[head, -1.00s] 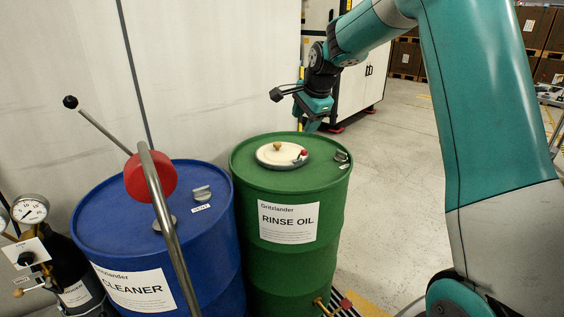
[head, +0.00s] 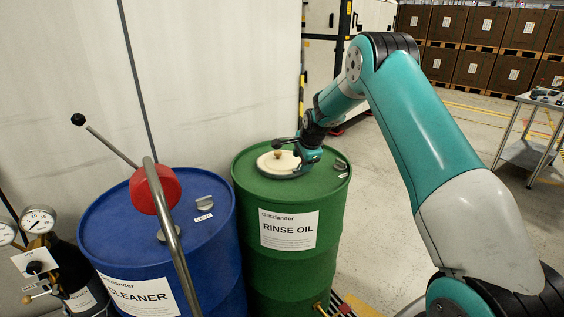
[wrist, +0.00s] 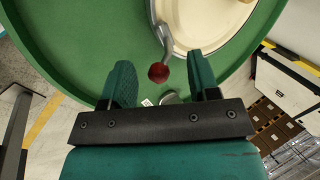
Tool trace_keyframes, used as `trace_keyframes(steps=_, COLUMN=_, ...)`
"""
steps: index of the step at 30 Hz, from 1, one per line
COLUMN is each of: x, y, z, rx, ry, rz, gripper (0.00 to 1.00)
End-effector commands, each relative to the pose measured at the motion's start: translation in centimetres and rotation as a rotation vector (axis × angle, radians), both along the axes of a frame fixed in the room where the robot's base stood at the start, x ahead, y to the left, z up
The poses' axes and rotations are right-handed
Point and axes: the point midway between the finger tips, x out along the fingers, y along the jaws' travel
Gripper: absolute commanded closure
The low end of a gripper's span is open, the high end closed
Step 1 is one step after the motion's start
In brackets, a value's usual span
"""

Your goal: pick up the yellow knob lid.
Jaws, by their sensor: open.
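The pale cream round lid with a small tan-yellow knob (head: 277,154) lies on top of the green drum (head: 287,195) labelled RINSE OIL. Part of the lid (wrist: 208,25) shows at the top of the wrist view, with a grey rim. A grey lever with a dark red ball (wrist: 158,72) runs along the lid's edge. My gripper (wrist: 162,72) is open over the drum top; the red ball appears between its fingers, not gripped. In the head view my gripper (head: 307,155) is at the lid's right side and hides part of it.
A blue drum (head: 160,250) labelled CLEANER stands on the left, with a steel pump tube and red disc (head: 155,190) above it. Gauges (head: 38,219) stand at far left. A grey metal fitting (head: 341,165) sits at the green drum's right rim. Open floor lies right.

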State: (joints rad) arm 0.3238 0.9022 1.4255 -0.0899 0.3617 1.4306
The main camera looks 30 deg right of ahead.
Motion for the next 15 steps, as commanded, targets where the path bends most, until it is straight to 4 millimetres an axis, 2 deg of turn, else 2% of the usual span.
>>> trace_keyframes(steps=7, x=1.2, y=-0.5, z=-2.7, rx=0.001, ry=0.001, rz=0.000, gripper=0.45)
trace_keyframes(steps=15, x=1.4, y=-0.5, z=-3.1, rx=0.000, ry=0.000, rz=0.000, gripper=0.45)
